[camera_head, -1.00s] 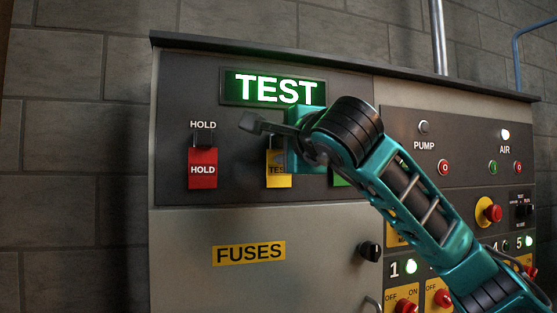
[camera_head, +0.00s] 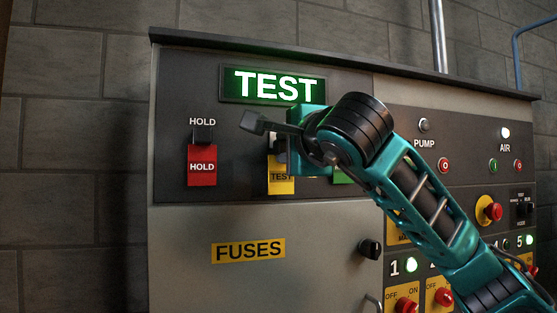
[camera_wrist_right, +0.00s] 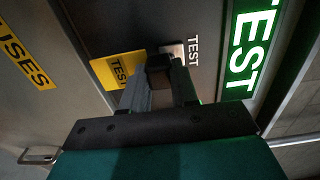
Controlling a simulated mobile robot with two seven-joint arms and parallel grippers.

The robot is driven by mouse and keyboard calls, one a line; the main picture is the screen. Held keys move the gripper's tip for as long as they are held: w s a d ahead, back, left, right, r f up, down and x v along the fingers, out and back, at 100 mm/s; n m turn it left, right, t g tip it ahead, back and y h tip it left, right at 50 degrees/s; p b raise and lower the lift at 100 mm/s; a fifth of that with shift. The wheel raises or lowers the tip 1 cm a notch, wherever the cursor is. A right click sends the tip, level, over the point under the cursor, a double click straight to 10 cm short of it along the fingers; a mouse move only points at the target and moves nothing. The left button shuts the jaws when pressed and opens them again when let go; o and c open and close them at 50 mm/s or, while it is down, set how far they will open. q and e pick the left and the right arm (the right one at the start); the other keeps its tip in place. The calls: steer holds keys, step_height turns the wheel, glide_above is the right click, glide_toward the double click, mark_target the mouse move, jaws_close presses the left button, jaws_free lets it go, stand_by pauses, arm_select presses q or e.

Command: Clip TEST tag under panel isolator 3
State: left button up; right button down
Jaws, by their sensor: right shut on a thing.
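The yellow TEST tag (camera_head: 281,178) is at the dark upper panel, between the red HOLD tag (camera_head: 202,165) and a mostly hidden green tag (camera_head: 342,177). My right gripper (camera_head: 280,143) is at the top of the TEST tag, and its wrist covers part of that spot. In the right wrist view the right gripper (camera_wrist_right: 165,75) is shut on the clip end of the TEST tag (camera_wrist_right: 118,68), beside a pale plate and the printed TEST label. Isolator 3 is not visible; my arm covers that part of the lower row. My left gripper is not in view.
A lit green TEST sign (camera_head: 273,87) is above the tags. The FUSES door (camera_head: 248,251) with a black knob (camera_head: 370,249) is below. Isolator 1 (camera_head: 403,302) has a lit lamp. A red push button (camera_head: 489,209) sticks out at right.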

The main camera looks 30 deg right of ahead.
steer(key=shift+b+v, duration=0.35)
steer(key=shift+v, duration=1.75)
